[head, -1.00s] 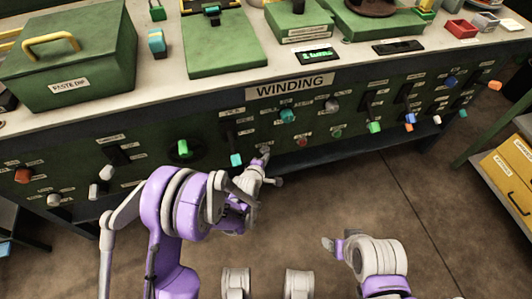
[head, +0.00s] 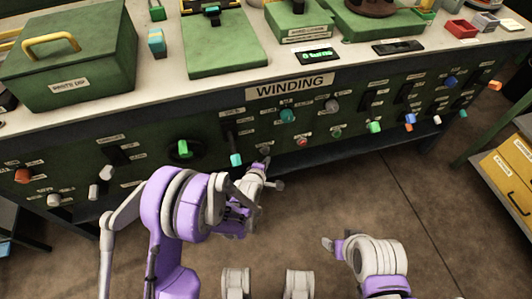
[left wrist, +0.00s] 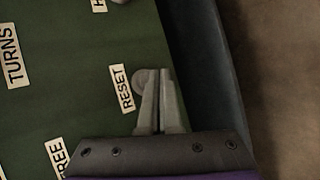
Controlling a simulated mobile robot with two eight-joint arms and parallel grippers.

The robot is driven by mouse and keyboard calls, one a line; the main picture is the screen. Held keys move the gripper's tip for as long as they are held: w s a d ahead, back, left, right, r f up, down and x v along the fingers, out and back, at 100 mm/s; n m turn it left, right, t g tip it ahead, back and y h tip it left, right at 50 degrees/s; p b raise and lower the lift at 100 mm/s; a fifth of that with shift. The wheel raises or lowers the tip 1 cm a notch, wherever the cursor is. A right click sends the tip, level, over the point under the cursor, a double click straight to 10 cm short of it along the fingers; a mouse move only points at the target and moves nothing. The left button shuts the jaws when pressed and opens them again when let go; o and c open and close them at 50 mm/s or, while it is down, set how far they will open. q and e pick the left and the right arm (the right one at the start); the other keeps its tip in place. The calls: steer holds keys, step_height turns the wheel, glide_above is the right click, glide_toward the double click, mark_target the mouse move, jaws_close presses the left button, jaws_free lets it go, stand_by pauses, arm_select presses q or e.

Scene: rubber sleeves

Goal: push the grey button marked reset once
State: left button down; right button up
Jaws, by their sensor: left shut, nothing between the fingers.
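The grey round reset button (left wrist: 141,80) shows in the left wrist view on the green panel, beside its white RESET label (left wrist: 122,89). My left gripper (left wrist: 160,72) is shut and empty, with its fingertips overlapping the button's right side in that view. In the head view the left gripper (head: 264,163) is in front of the panel, below the WINDING sign (head: 290,85). The fingertips look a little apart from the panel, but the exact gap is hard to tell. My right gripper (head: 328,244) is low, away from the panel; its jaws are unclear.
Several coloured knobs and levers line the panel, including a cyan-handled lever (head: 236,160) close left of my left gripper and a red button (head: 302,142) to its right. The counter display (head: 318,54) is lit green. Floor in front is clear.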

arm_select(q)
steer(key=shift+s+d, duration=0.25)
steer(key=shift+s, duration=0.55)
steer(key=shift+s+d, duration=0.25)
steer(key=shift+s, duration=0.5)
steer(key=shift+s+d, duration=0.25)
steer(key=shift+s, duration=0.55)
